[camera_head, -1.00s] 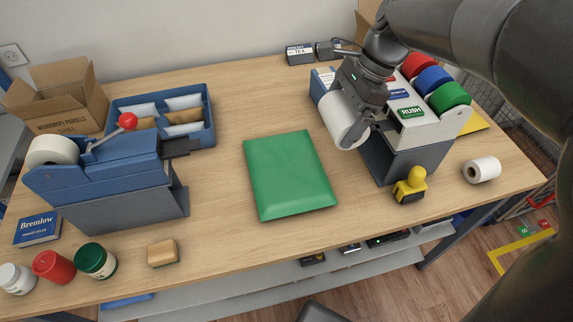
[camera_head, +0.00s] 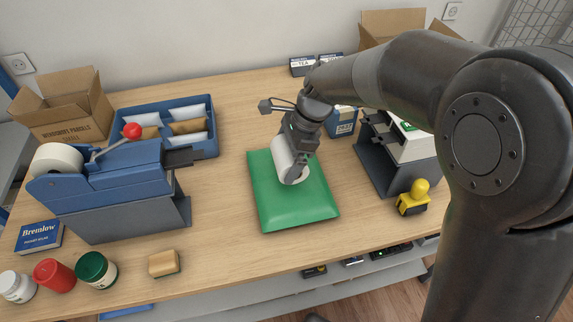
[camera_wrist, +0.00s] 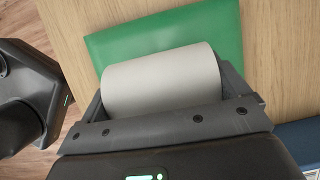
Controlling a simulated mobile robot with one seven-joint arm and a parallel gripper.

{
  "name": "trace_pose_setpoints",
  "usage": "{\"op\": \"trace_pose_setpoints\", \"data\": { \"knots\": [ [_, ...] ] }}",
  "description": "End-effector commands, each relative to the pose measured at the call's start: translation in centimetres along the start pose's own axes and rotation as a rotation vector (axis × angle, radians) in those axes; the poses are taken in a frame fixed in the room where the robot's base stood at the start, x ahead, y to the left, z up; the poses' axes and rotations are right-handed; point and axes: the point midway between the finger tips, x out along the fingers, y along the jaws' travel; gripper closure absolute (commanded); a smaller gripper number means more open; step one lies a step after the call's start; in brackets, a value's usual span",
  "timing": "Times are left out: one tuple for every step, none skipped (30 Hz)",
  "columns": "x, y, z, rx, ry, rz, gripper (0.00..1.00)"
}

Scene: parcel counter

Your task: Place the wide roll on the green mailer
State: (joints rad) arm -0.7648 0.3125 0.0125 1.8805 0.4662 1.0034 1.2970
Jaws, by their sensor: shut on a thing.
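The wide roll (camera_head: 287,163) is white and is held in my gripper (camera_head: 290,168), which is shut on it. In the wrist view the roll (camera_wrist: 162,82) lies crosswise between the two fingers of my gripper (camera_wrist: 165,95). The mailer (camera_wrist: 215,27) also shows behind the roll in the wrist view. I cannot tell whether the roll touches the mailer. Part of the roll and of the mailer is hidden by my gripper.
A blue tape dispenser (camera_head: 110,190) with a red knob stands at left, before a blue tray (camera_head: 205,148) of envelopes. A sponge (camera_head: 164,263) lies at the front.

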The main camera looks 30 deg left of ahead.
Motion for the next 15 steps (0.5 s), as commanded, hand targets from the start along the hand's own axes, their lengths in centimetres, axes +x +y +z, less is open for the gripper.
{"op": "trace_pose_setpoints", "data": {
  "knots": [
    [0.6,0.0,-0.2,0.002,0.0,0.002,0.39],
    [0.9,0.1,-0.4,0.001,0.0,0.003,0.39],
    [1.5,0.1,-0.7,0.001,0.0,0.003,0.39],
    [1.9,0.1,-0.8,0.002,0.0,0.003,0.39],
    [2.4,0.1,-1.0,0.003,-0.001,0.004,0.39],
    [2.9,0.1,-1.2,0.002,-0.001,0.003,0.39],
    [3.1,0.1,-1.3,0.001,0.0,0.002,0.39],
    [3.2,0.0,-1.4,0.001,0.0,0.0,0.39],
    [3.2,0.0,-1.4,0.0,0.0,0.0,0.39],
    [3.2,0.0,-1.4,-0.001,0.0,-0.001,0.39],
    [3.2,0.0,-1.4,-0.001,0.0,-0.001,0.39],
    [3.2,0.0,-1.4,0.0,0.0,-0.001,0.39],
    [3.2,0.0,-1.4,0.0,0.0,-0.001,0.39],
    [3.2,0.0,-1.4,0.0,0.0,-0.001,0.39],
    [3.2,0.0,-1.4,0.0,0.0,0.0,0.39]
  ]
}}
